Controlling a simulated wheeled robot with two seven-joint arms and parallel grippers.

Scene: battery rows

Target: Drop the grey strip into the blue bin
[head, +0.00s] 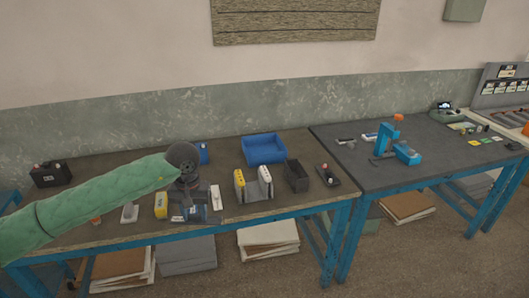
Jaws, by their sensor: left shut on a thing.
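The blue bin (263,158) is a shallow open tray at the back of the left table, right of my arm. My left gripper (206,208) is low over the front middle of this table, left of and nearer than the bin. It is shut on a thin pale grey strip (216,197), which stands out upright at the right side of the jaws. The jaws themselves are small and dark, so the exact grip is hard to see. My right gripper is not in view.
Yellow-ended battery cells in a grey holder (257,187) stand just right of the gripper, with a dark open box (297,176) beyond. A yellow block (161,205) is left of it. A black battery (50,174) sits far left. A second table (440,158) carries a blue press (400,150).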

